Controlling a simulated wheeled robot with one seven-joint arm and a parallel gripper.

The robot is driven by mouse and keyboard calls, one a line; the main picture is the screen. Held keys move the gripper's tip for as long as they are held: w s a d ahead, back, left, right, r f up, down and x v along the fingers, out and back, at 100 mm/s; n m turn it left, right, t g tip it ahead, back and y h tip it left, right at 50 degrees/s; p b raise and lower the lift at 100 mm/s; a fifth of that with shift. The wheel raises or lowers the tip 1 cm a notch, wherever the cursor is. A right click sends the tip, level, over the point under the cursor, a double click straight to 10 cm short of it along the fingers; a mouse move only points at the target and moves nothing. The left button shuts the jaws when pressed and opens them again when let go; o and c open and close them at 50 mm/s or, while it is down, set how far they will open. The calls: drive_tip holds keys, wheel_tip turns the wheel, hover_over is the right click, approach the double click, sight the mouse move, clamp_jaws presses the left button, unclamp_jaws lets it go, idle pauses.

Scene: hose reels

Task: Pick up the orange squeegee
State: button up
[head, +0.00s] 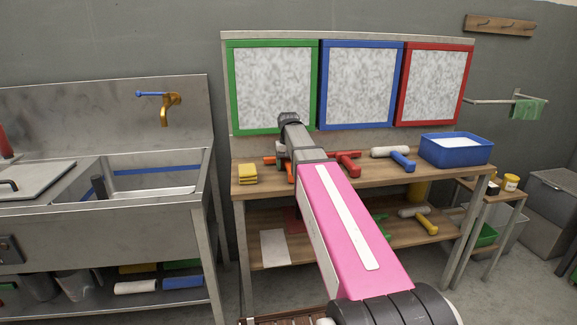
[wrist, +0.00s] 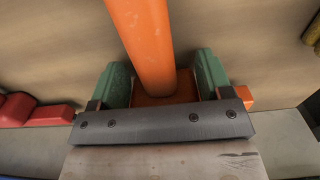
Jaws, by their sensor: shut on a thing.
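The orange squeegee (wrist: 140,40) is in the wrist view, its handle running up from between the two green finger pads. Another orange part of it shows just right of the right pad. My gripper (wrist: 164,88) is shut on it, one pad on each side. In the head view, small orange parts of the squeegee (head: 269,160) show at the left of the wooden bench top. My pink arm and wrist cover most of it and hide the fingers there. I cannot tell whether it touches the bench top.
On the bench top (head: 325,178) are a yellow sponge stack (head: 247,174), a red tool (head: 347,163), a blue-handled roller (head: 402,160) and a blue tub (head: 456,150). Framed panels stand behind. A metal sink (head: 150,185) is left.

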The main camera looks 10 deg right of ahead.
sight(288, 161)
drive_tip(key=shift+r, duration=0.1)
drive_tip(key=shift+r, duration=0.65)
wheel_tip(288, 161, up, 3)
drive_tip(key=shift+f, duration=0.2)
drive_tip(key=s+a+r, duration=0.2)
drive_tip(key=s, duration=0.1)
drive_tip(key=s+a+r, duration=0.2)
drive_tip(key=s+a, duration=0.1)
drive_tip(key=s+a+r, duration=0.2)
drive_tip(key=s+r, duration=0.1)
drive_tip(key=shift+a, duration=0.2)
